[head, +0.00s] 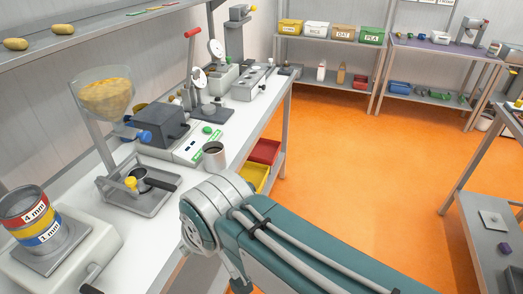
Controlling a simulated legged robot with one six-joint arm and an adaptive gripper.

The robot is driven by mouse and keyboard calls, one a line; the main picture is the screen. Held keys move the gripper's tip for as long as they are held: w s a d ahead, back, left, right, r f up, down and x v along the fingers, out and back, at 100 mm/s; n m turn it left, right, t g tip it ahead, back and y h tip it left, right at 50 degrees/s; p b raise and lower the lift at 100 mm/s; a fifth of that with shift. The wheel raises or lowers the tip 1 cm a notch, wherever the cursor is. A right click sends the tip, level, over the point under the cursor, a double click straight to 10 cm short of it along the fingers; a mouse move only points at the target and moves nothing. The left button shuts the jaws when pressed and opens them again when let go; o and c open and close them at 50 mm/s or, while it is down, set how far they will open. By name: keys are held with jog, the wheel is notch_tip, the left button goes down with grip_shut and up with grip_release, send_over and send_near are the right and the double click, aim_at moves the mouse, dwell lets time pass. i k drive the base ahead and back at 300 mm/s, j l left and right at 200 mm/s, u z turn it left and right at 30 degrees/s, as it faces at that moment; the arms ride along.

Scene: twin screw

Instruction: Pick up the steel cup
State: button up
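A steel cup (214,156) stands upright near the front edge of the white bench, beside a flat white device with a green marking. Its open top shows a dark inside. My arm reaches in from the lower right, and its grey joint is in front of the bench just below the cup. My gripper is not visible in this view.
On the white bench (165,211), a hopper machine (106,97) and a tray with a black-handled part (150,183) stand left of the cup. Stacked sieves (30,216) are nearest. A lever press (208,88) is behind. Yellow (254,176) and red bins sit below. Orange floor is open at right.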

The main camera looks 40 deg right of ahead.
aim_at(214, 152)
jog(key=l+z, duration=0.15)
jog(key=z, duration=0.15)
jog(key=l+z, duration=0.15)
jog(key=z, duration=0.2)
jog(key=u, duration=1.5)
jog(key=z, duration=1.5)
jog(key=i+l+u, duration=0.3)
jog(key=l, duration=0.1)
